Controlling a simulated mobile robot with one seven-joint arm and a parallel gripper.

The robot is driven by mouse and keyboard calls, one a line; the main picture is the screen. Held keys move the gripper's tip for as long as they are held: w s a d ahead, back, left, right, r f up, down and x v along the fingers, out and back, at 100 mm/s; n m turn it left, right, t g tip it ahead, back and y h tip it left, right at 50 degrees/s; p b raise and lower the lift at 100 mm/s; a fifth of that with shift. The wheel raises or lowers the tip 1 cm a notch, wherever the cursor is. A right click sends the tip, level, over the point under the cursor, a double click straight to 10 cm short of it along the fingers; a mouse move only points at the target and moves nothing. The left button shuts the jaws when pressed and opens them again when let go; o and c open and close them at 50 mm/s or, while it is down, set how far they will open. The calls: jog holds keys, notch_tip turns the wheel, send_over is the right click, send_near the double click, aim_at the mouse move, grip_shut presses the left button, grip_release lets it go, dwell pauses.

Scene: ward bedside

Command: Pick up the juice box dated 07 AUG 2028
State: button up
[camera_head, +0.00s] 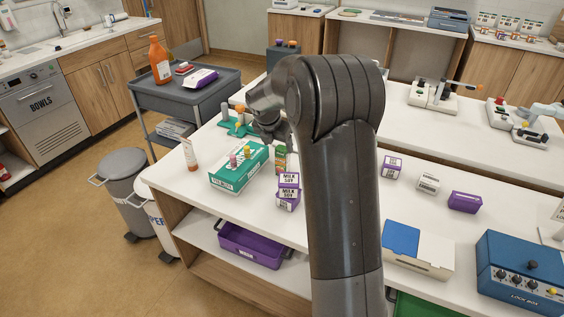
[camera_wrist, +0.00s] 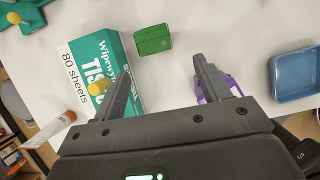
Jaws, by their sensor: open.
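A small green carton (camera_head: 280,155), likely a juice box, stands on the white table beside the tissue box; in the wrist view it is a green box (camera_wrist: 153,39) with a small round spot on top. I cannot read a date on it. My gripper (camera_wrist: 157,60) is open and empty, its fingers apart, with the green carton beyond and between the fingertips. In the wrist view, the left finger overlaps the tissue box and the right one covers part of a purple item. In the head view, my arm hides part of the table and the fingers are not clear.
A teal tissue box (camera_head: 238,168) with pegs on it stands left of the carton. Purple soy milk cartons (camera_head: 288,181) are in front of it. A blue tray (camera_wrist: 296,74) lies right in the wrist view. An orange-brown tube (camera_head: 189,154) stands near the table's left edge.

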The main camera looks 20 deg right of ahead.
aim_at(282, 159)
jog(key=x, duration=1.1)
jog(key=shift+w+a+f, duration=0.15)
jog(key=shift+w, duration=0.1)
jog(key=c, duration=1.2)
